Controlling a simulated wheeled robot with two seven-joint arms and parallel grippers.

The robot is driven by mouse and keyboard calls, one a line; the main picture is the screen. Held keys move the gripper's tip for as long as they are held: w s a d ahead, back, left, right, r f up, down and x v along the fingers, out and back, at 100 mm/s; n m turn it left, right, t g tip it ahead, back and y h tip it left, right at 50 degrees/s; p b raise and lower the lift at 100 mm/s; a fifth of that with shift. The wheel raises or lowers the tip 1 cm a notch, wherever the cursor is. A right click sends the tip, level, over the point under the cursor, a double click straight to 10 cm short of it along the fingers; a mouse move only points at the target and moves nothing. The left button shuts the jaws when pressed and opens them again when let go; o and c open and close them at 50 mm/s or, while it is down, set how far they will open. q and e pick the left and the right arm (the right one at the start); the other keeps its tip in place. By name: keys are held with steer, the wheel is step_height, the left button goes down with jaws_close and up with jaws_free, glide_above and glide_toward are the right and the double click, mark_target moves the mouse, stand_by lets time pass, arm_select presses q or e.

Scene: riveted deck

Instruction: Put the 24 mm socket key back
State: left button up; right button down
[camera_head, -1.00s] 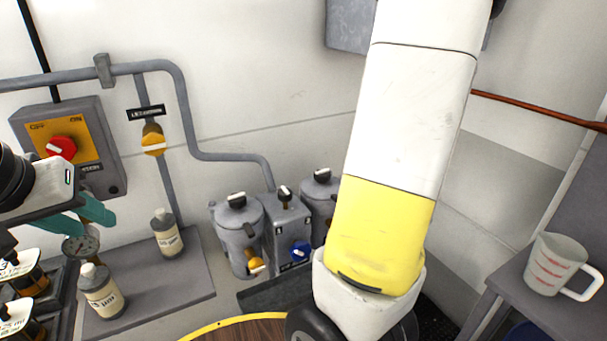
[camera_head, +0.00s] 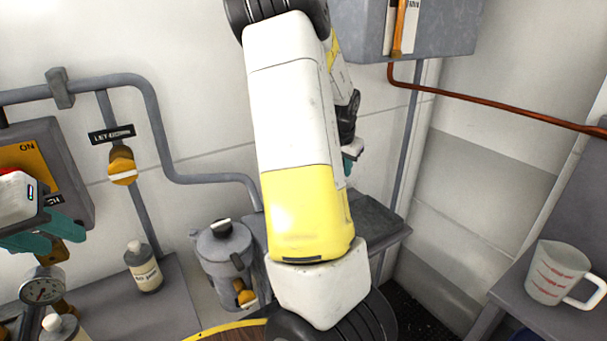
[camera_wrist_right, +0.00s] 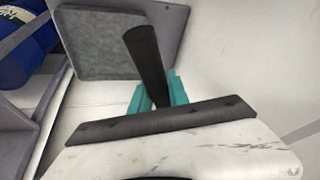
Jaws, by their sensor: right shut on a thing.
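My right gripper's teal fingers (camera_wrist_right: 158,92) are shut on a black rod-like handle in the right wrist view. The handle (camera_wrist_right: 147,58) sticks out beyond the fingers; I cannot tell from it whether it is the 24 mm socket key, and no size mark shows. In the head view my right gripper (camera_head: 352,150) shows only as a small teal tip behind my right arm, and the handle is not clear there. My left gripper (camera_head: 45,234) is at the left edge in front of the switch box; its finger gap is not clear.
A grey wall cabinet (camera_head: 450,28) hangs at upper right, with a copper pipe (camera_head: 480,102) below it. A grey shelf with a dark pad (camera_head: 372,215) is behind my right arm. A measuring jug (camera_head: 553,273) stands at right. A bottle (camera_head: 143,268) and grey canister (camera_head: 222,255) stand lower left.

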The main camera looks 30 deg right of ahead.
steer(key=w+f, duration=0.5)
steer(key=f, duration=0.2)
steer(key=shift+w+a, duration=0.2)
steer(key=shift+a, duration=0.05)
steer(key=c, duration=1.3)
jaws_free()
steer(key=shift+o, duration=0.2)
